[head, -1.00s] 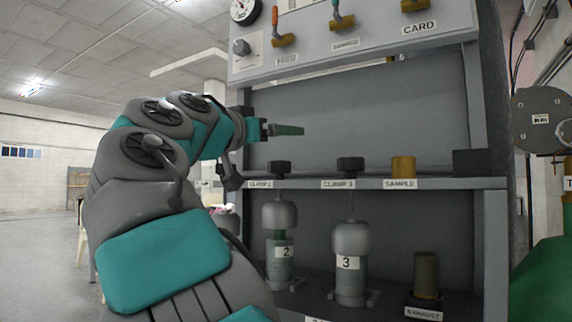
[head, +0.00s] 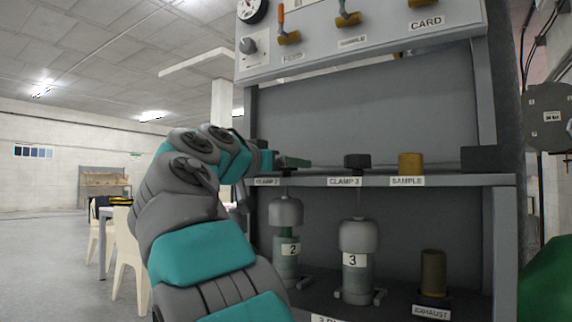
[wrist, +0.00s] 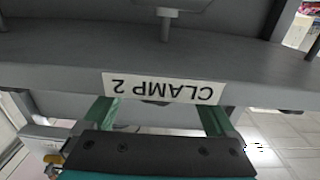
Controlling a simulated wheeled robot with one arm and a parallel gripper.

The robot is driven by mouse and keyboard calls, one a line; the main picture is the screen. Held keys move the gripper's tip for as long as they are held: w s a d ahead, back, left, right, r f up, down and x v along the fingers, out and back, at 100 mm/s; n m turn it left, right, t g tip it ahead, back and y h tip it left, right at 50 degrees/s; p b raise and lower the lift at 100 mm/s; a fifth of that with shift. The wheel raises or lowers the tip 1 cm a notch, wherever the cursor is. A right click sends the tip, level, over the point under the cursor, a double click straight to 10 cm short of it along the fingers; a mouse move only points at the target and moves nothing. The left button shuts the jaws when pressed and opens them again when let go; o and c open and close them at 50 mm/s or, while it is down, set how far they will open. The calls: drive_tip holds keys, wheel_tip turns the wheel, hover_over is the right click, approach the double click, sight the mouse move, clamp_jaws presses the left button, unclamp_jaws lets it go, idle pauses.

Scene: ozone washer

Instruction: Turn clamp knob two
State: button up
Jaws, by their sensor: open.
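The clamp 2 label (head: 267,181) is on the shelf's front edge in the head view. In the wrist view the same label (wrist: 165,88) appears upside down and close. Clamp knob two is hidden behind my gripper in the head view, and I cannot make it out clearly in the wrist view. My gripper (head: 293,162) is just above the shelf edge at the clamp 2 position. In the wrist view its green fingers (wrist: 158,112) are spread apart, one near each end of the label. I cannot tell whether they touch the knob.
The dark clamp 3 knob (head: 357,161) and brass sample knob (head: 411,163) stand to the right on the shelf (head: 470,181). Bottle 2 (head: 287,245) and bottle 3 (head: 356,265) are below. A valve panel (head: 380,50) overhangs above. Open floor lies left.

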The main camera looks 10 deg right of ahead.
drive_tip(key=shift+c, duration=0.2)
drive_tip(key=c, duration=1.3)
